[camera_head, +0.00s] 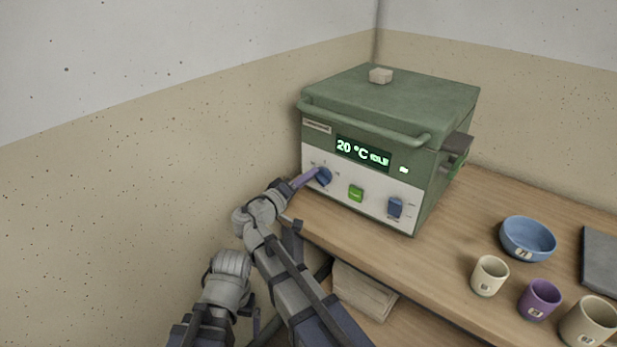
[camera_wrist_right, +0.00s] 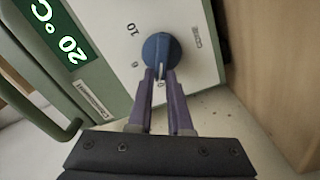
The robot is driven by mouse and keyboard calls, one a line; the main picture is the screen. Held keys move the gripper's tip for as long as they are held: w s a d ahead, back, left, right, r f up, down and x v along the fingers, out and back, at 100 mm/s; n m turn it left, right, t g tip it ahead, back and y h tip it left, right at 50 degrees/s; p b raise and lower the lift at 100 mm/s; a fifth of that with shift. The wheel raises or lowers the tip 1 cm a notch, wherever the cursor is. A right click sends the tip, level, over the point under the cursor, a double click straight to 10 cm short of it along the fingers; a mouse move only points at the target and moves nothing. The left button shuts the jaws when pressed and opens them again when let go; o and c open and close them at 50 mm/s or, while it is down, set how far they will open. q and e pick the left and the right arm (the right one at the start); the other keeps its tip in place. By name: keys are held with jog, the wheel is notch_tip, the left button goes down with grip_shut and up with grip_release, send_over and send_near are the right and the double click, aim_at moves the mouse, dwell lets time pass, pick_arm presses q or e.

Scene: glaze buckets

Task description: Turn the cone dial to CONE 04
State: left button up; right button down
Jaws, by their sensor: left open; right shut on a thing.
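The kiln (camera_head: 385,115) is a green box with a pale front panel, on a wooden worktop. Its round blue dial (camera_head: 325,177) sits at the panel's left; it also shows in the right wrist view (camera_wrist_right: 158,47). My right gripper (camera_head: 314,175) is shut on the dial, its purple fingers (camera_wrist_right: 161,76) on both sides of the dial's grip. Marks around the dial include a 10; one mark is partly hidden between the fingers, and the set mark cannot be read. My left arm shows at the lower left in the head view, but its fingers are not visible.
The display (camera_head: 362,152) reads 20 °C and IDLE. A blue bowl (camera_head: 527,239), cream cup (camera_head: 489,276) and purple cup (camera_head: 539,300) stand at right. A bar handle (camera_head: 365,123) crosses above the panel.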

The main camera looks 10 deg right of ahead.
jog(key=c, duration=0.8)
grip_release()
jog(key=shift+c, duration=0.2)
